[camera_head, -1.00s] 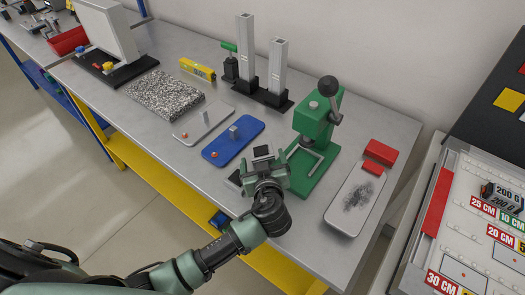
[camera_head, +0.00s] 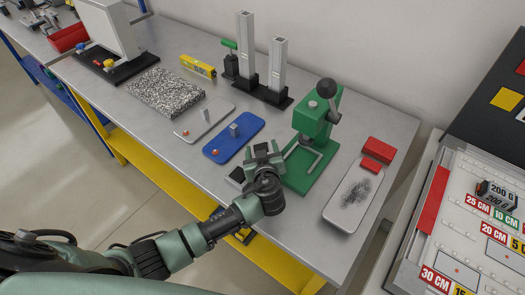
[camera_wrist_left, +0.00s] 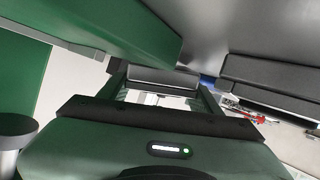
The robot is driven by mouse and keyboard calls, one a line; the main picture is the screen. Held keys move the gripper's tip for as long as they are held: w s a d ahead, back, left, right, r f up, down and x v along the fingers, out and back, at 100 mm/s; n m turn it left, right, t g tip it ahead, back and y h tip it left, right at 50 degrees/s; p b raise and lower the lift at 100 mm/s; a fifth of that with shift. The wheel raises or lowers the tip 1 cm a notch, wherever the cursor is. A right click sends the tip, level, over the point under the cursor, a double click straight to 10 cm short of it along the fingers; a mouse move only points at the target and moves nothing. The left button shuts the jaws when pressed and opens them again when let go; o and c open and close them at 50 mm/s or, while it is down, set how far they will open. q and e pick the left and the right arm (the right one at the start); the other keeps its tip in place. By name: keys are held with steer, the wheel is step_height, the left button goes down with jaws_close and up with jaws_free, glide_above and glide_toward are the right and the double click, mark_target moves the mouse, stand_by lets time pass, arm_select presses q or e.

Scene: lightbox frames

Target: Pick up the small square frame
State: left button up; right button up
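My left gripper (camera_head: 264,152) is low over the table, just left of the green press. In the left wrist view its two fingers (camera_wrist_left: 164,96) stand apart. A dark grey bar (camera_wrist_left: 162,78) with white below it shows between them. It looks like part of a small dark frame; I cannot tell whether the fingers touch it. Another dark square piece (camera_head: 237,175) lies on the table left of the gripper, and a dark block (camera_wrist_left: 270,76) shows at the right of the wrist view. My gripper hides part of this area. My right gripper is out of view.
The green press (camera_head: 314,140) stands close on the right of the gripper. A blue board (camera_head: 235,138) lies behind left. A white tray (camera_head: 338,213) and red blocks (camera_head: 379,152) are farther right. The table's front edge is close below the gripper.

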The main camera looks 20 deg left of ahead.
arm_select(q)
steer(key=shift+c, duration=1.2)
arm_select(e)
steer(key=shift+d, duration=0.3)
arm_select(q)
steer(key=shift+r, duration=0.15)
